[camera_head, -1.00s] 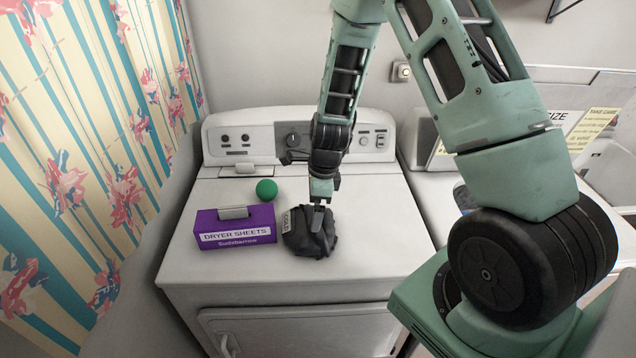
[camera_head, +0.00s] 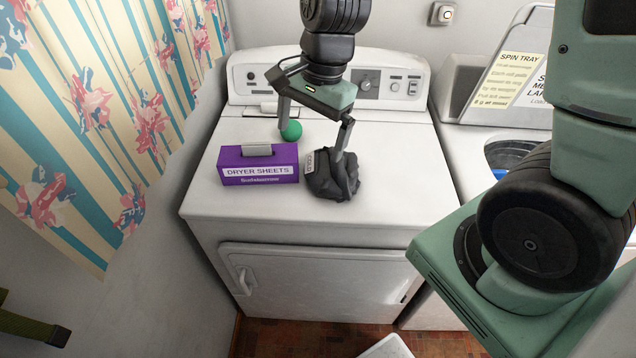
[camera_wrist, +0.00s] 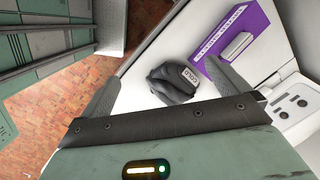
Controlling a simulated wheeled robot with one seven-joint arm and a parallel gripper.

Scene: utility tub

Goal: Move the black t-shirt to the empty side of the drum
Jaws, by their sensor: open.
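The black t-shirt (camera_head: 334,178) is a dark crumpled bundle with a pale tag, on the white machine's top. It also shows in the wrist view (camera_wrist: 172,84), between and beyond my fingers. My gripper (camera_head: 311,142) is open with its fingers wide apart. In the head view its right finger overlaps the upper edge of the shirt; I cannot tell whether it touches.
A purple dryer-sheets box (camera_head: 258,178) stands just left of the shirt. A green ball (camera_head: 292,131) sits behind them. The white machine (camera_head: 400,200) has free top surface right of the shirt. A raised lid with a spin-tray notice (camera_head: 508,78) stands at right.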

